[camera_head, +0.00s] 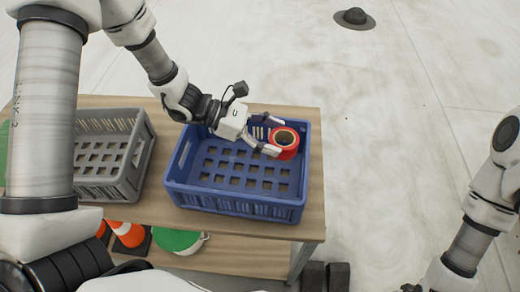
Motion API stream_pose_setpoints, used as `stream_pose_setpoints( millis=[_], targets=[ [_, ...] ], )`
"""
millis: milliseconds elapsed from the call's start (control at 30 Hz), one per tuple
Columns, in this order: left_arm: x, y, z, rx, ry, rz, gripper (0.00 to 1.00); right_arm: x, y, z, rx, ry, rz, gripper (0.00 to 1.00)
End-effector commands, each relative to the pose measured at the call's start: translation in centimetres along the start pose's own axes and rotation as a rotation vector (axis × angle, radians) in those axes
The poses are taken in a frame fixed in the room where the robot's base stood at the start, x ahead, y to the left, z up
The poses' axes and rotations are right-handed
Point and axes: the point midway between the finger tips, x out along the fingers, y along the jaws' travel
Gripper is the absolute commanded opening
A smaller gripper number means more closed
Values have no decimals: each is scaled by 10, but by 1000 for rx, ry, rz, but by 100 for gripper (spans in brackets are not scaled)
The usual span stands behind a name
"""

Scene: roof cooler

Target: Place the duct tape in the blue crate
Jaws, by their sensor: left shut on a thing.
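The duct tape (284,143) is a red roll with a dark hole. My left gripper (276,136) is shut on the duct tape, with its fingers around the roll. It holds the roll over the right part of the blue crate (234,205), near the crate's back right corner. Whether the roll touches the crate cannot be told. The crate stands on the wooden table and its slotted floor looks empty. Of my right arm only links show at the right edge, and its gripper is out of view.
A grey crate (104,190) stands left of the blue crate on the wooden table (240,226). Orange cones (128,233) and a green-topped container (177,240) are below. The pale floor to the right is open, with a dark round fixture (354,18) far back.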

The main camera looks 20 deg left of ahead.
Motion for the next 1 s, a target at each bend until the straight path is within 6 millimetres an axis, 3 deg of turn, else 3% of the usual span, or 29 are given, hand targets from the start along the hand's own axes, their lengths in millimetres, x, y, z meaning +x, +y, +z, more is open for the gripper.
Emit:
stream_pose_setpoints(
  millis=[133,500,1000],
  targets=[
    [12,-1,-30,-7,2,-3,23,-5,0,2,0,-4,0,40],
    [34,-1,-85,-2,0,-1,23,-13,0,1,0,-2,0,40],
    [38,0,-94,-1,0,0,23,-2,0,1,0,-2,0,40]
  ],
)
